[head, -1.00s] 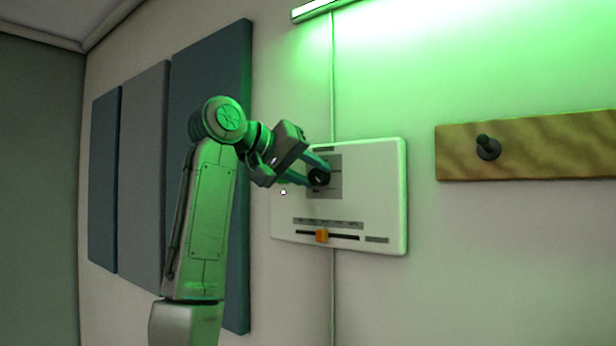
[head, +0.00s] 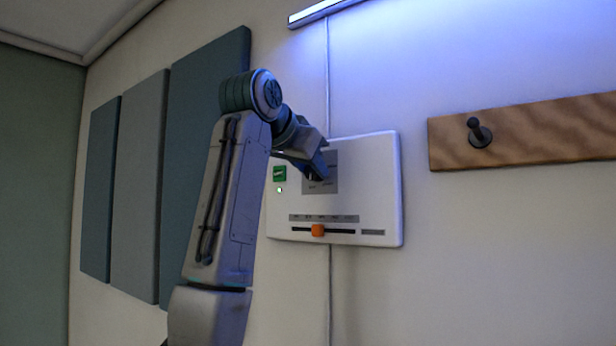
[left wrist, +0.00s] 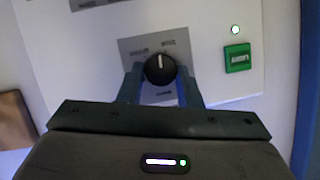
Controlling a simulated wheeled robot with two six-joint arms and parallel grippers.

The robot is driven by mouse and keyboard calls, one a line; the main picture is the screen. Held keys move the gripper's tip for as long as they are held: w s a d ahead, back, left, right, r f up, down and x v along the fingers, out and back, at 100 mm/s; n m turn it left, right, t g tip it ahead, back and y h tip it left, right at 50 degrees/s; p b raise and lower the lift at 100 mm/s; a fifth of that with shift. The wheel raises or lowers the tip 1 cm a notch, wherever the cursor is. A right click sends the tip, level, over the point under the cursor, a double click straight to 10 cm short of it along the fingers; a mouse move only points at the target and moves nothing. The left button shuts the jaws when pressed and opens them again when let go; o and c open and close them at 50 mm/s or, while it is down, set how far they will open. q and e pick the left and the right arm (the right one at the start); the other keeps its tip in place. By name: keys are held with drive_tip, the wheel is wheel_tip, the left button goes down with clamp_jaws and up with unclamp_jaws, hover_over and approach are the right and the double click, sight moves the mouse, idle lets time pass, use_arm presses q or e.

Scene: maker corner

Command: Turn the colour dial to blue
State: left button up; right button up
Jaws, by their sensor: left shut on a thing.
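The colour dial (left wrist: 160,68) is a round black knob with a white pointer line, on a grey plate of the white wall panel (head: 378,190). My left gripper (left wrist: 160,82) is shut on the dial, one finger on each side of it. In the head view my left gripper (head: 318,172) covers most of the dial. The labels around the dial are too small to read. The lamp bar (head: 322,10) above the panel glows blue. My right gripper is not in view.
The panel also has a green button (head: 280,174) and an orange slider (head: 318,230) in a dark slot. A wooden rail (head: 540,135) with a dark peg (head: 479,133) is on the wall to the right. Blue and grey wall boards (head: 140,190) are at left.

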use_arm(q)
drive_tip(key=shift+d+f+m+t+y+b, duration=0.15)
drive_tip(key=shift+f+m+t+y+b, duration=0.2)
drive_tip(key=shift+m+b, duration=0.55)
drive_tip(key=shift+m+t+y+b, duration=0.35)
drive_tip(key=shift+m+t+b, duration=0.1)
drive_tip(key=shift+m+b, duration=0.35)
drive_tip(key=shift+s, duration=0.1)
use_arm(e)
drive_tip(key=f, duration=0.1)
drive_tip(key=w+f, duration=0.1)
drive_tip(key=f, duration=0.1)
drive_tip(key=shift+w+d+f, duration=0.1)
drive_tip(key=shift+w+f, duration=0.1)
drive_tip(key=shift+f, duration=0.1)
use_arm(q)
drive_tip(key=shift+r, duration=0.1)
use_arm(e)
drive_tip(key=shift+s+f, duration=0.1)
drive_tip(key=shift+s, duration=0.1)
use_arm(q)
drive_tip(key=o, duration=1)
drive_tip(key=shift+c, duration=0.2)
drive_tip(key=shift+r, duration=0.1)
